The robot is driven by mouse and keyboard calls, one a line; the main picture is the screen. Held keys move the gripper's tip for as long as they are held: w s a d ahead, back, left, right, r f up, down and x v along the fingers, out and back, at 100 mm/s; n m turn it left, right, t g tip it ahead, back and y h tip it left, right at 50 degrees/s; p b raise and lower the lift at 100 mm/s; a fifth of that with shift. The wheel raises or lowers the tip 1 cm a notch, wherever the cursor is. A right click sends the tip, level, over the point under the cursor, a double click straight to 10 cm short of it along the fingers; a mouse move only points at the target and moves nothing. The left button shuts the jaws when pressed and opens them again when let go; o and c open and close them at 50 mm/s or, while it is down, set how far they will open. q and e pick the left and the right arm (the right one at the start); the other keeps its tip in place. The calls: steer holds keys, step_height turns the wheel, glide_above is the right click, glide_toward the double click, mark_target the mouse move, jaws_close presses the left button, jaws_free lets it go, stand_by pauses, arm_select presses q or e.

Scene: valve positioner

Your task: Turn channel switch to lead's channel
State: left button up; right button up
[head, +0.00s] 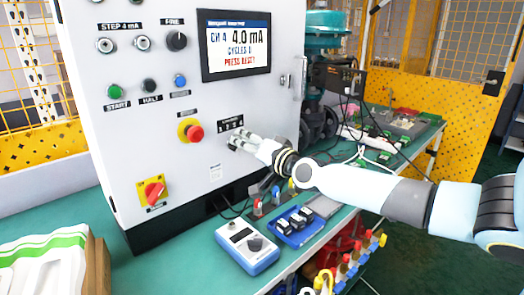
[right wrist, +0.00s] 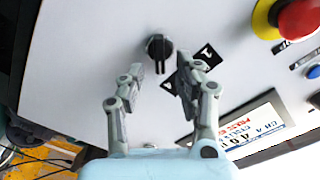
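The channel switch (right wrist: 158,47) is a round black knob with a pointer bar on the pale cabinet face, in the right wrist view. In the head view my right gripper (head: 236,142) covers it, below a small black label plate (head: 230,124). In the right wrist view my right gripper (right wrist: 160,78) is open, with its fingers at either side just short of the knob; I see no clear contact. Black number labels (right wrist: 207,56) sit beside the knob. The cabinet screen (head: 237,45) reads CH 4 and 4.0 mA. My left gripper is not in view.
A red mushroom button (head: 195,133) is left of the switch, and a red rotary switch (head: 153,192) is lower left. A blue and white meter (head: 247,246) and a blue tray (head: 288,240) sit on the green bench below my right arm.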

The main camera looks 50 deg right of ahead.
steer(key=s+a, duration=0.1)
steer(key=s, duration=0.9)
steer(key=shift+s, duration=0.35)
steer(key=shift+a, duration=0.1)
